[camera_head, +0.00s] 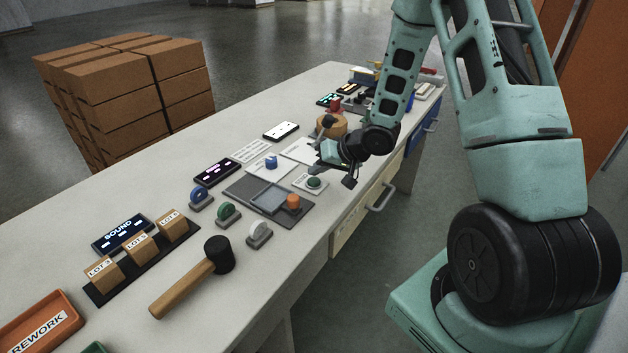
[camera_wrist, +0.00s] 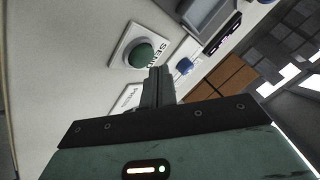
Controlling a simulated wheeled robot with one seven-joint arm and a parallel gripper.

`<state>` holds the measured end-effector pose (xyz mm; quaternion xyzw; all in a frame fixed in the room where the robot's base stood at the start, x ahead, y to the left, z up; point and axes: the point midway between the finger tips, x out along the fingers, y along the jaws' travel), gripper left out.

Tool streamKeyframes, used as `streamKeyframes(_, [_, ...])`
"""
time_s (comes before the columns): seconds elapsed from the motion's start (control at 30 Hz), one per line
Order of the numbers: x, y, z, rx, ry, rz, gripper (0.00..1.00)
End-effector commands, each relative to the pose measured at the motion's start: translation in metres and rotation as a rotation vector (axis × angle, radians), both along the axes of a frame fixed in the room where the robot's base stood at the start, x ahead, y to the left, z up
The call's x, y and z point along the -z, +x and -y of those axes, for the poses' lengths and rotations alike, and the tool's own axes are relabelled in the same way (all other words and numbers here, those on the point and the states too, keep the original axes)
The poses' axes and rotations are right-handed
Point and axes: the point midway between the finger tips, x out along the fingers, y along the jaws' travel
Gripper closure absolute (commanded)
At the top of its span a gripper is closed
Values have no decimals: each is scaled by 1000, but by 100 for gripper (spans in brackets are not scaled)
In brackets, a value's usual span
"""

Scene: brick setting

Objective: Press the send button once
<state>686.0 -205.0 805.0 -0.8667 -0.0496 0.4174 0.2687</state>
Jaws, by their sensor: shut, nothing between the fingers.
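The send button is a green round cap (camera_wrist: 143,53) on a white square plate lettered "SEND" in the wrist view. In the head view the same green button (camera_head: 314,182) sits on its white plate near the table's front edge. My gripper (camera_wrist: 158,76) is shut and empty. In the wrist view its fingertips appear just beside the lower right of the cap; I cannot tell whether they touch it. In the head view my gripper (camera_head: 322,165) is just beyond the button, low over the table.
A dark grey board with a tray (camera_head: 268,195) and an orange knob (camera_head: 293,202) lies left of the button. A blue knob (camera_head: 271,161) stands behind it. A mallet (camera_head: 192,278) and lot boxes (camera_head: 140,247) lie nearer the camera. A round wooden piece (camera_head: 333,127) stands beyond my gripper.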

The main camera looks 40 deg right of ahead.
Motion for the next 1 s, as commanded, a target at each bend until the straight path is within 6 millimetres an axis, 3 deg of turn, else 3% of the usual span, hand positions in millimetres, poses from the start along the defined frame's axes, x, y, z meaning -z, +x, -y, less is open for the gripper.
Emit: streamKeyframes(1.0, [12,0,0,1,1,0,100])
